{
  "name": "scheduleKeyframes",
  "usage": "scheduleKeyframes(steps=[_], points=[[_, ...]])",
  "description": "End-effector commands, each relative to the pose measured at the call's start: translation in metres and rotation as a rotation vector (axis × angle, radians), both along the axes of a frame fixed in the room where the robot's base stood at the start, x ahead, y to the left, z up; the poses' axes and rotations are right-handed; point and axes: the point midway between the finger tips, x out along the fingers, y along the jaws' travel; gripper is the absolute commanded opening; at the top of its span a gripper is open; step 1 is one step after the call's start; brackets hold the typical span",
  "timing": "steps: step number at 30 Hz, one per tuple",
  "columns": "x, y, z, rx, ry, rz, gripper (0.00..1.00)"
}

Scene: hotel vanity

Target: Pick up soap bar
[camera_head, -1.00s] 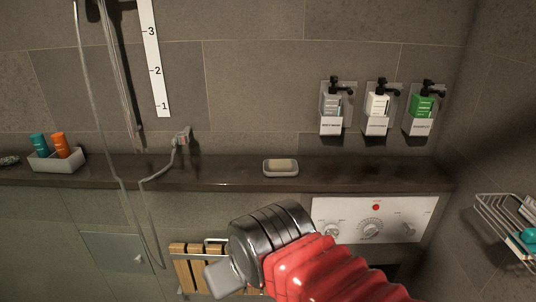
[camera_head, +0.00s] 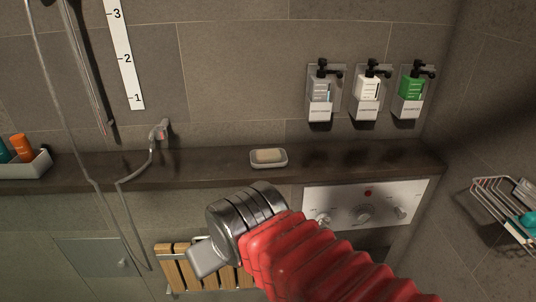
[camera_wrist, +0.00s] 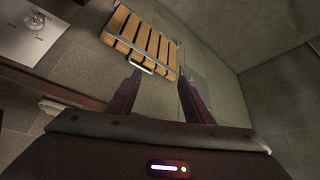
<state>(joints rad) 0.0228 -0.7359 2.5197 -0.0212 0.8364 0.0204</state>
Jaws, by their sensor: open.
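A pale tan soap bar (camera_head: 269,155) lies in a small white dish (camera_head: 269,165) on the dark stone ledge, near the middle of the head view. My gripper (camera_head: 203,262) is below and in front of the ledge in the head view, pointing down to the left, apart from the soap. In the wrist view my gripper (camera_wrist: 158,85) shows two dark fingers spread apart with nothing between them. The soap bar cannot be made out in the wrist view.
The ledge (camera_head: 210,170) has free room around the dish. A tray (camera_head: 28,167) with bottles stands at its left end. Wall dispensers (camera_head: 366,92) hang above. A white control panel (camera_head: 365,204), a wooden slatted seat (camera_head: 180,268) and a wire basket (camera_head: 500,210) are nearby.

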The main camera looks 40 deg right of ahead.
Motion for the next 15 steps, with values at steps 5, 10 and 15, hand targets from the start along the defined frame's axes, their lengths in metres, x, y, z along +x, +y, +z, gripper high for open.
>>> scheduleKeyframes(steps=[5,10,15], points=[[0.03,-0.044,0.004,-0.041,-0.096,-0.124,0.59],[0.065,-0.103,0.015,-0.098,-0.243,-0.266,0.71],[0.089,-0.159,0.029,-0.142,-0.393,-0.37,0.83]])
